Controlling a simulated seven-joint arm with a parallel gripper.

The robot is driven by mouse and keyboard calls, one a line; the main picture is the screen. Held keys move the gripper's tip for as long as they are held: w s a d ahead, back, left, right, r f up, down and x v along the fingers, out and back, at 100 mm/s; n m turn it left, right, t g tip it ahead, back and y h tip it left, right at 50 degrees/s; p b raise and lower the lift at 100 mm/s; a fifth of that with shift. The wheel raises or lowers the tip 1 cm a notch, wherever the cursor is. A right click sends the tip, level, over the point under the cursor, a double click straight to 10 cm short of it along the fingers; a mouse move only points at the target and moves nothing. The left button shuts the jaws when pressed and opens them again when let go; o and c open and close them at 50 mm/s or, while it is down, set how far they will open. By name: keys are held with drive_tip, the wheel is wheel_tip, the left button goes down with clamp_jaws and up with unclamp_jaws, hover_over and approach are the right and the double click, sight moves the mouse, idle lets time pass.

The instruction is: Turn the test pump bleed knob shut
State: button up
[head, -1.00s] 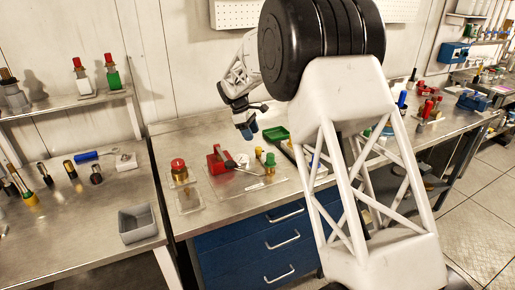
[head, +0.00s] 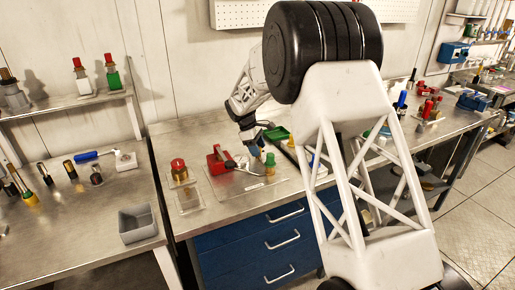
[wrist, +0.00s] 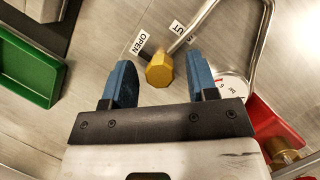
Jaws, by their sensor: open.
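The bleed knob (wrist: 159,71) is a gold hexagonal knob in the wrist view, with a short dark part extending from it toward the OPEN label (wrist: 141,43). A second label (wrist: 177,27), partly covered by a metal rod, reads "UT". My gripper (wrist: 159,66) is open, its blue fingers on either side of the knob with gaps showing. In the head view my gripper (head: 256,150) is low over the test pump's plate and hides the knob. The red pump body (head: 218,159) stands just left of it. A white dial gauge (wrist: 231,87) is beside the right finger.
A green-topped brass fitting (head: 270,160) stands close to the right of my gripper. A green tray (head: 277,134) lies behind it. A red-capped fitting (head: 179,166) is on the left of the bench. A grey bin (head: 138,223) sits on the left table.

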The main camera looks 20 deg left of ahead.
drive_tip(key=shift+c, duration=0.3)
drive_tip(key=c, duration=0.9)
drive_tip(key=shift+o, duration=0.2)
drive_tip(key=shift+m, duration=0.4)
drive_tip(key=m+g, duration=0.1)
drive_tip(key=m, duration=0.2)
drive_tip(key=shift+w+g, duration=0.1)
drive_tip(key=shift+g, duration=0.2)
drive_tip(key=m+g+y, duration=0.1)
drive_tip(key=m, duration=0.3)
drive_tip(key=shift+m, duration=0.4)
drive_tip(key=m, duration=0.2)
drive_tip(key=m+g+y, duration=0.1)
drive_tip(key=m, duration=0.1)
drive_tip(key=shift+w+d+m+y, duration=0.1)
drive_tip(key=shift+m+y, duration=0.2)
drive_tip(key=m+y, duration=0.1)
drive_tip(key=m, duration=0.3)
drive_tip(key=shift+m+g+y, duration=0.4)
